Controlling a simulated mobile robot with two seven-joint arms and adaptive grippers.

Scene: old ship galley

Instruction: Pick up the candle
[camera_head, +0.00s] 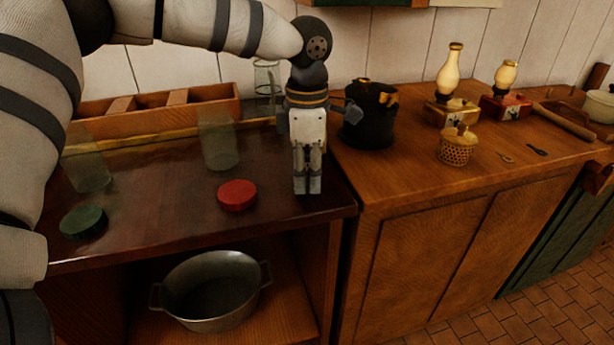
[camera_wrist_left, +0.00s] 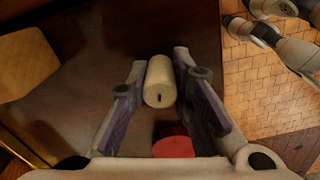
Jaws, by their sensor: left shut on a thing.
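The candle (camera_wrist_left: 160,84) is a short cream cylinder with a dark wick at its end. In the left wrist view it sits between the two fingers of my left gripper (camera_wrist_left: 160,66), which is shut on it. In the head view my left gripper (camera_head: 307,188) points straight down at the right end of the dark counter (camera_head: 160,220). The candle cannot be made out there behind the fingers. Whether it touches the counter is unclear. My right gripper is not seen.
A red lid (camera_head: 237,195), a green lid (camera_head: 83,222) and glass jars (camera_head: 218,140) stand left of my gripper. A wooden box (camera_head: 150,106) is behind. A black pot (camera_head: 371,118) stands close on the right, with lamps (camera_head: 451,75) beyond. A metal basin (camera_head: 212,292) sits below.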

